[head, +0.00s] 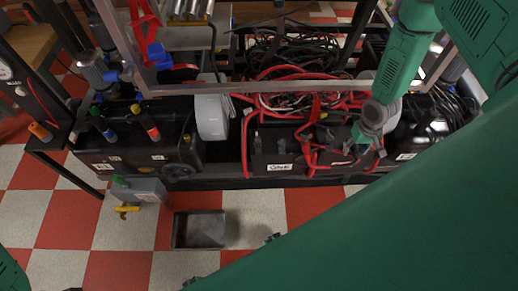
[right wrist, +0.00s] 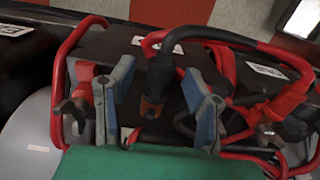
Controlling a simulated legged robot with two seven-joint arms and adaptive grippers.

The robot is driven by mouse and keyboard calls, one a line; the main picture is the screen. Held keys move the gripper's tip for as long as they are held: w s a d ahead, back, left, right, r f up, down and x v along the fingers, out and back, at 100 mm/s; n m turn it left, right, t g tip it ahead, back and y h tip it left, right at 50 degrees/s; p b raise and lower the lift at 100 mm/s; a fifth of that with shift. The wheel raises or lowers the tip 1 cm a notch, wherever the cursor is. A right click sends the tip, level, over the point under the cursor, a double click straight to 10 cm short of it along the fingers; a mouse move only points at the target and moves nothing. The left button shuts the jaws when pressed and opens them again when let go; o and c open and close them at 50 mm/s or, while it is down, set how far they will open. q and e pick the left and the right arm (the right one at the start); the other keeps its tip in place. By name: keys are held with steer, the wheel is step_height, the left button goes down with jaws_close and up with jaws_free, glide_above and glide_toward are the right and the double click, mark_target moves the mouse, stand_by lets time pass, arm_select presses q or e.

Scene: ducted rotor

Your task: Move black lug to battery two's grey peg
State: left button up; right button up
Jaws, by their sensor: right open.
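My right gripper (head: 367,148) reaches down over the row of black batteries, right of centre in the head view. In the right wrist view its two blue-grey fingers (right wrist: 157,78) are open. A thick black cable end with a copper-coloured black lug (right wrist: 151,107) shows between the fingers, with a gap on each side. A black battery (right wrist: 112,42) lies beneath, with red cables around it. A dark clamp-like terminal (right wrist: 70,117) stands left of the left finger. I cannot tell which post is the grey peg of battery two. My left gripper does not show.
Red cables (right wrist: 222,38) loop close around the fingers, and a red connector (right wrist: 283,100) lies to the right. A metal frame bar (head: 245,86) crosses behind the batteries. A grey open tray (head: 178,231) sits on the checkered floor in front. A tangle of cables (head: 290,55) lies behind.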

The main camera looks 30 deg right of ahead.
step_height(320, 180, up, 12)
steer(key=shift+f, duration=0.25)
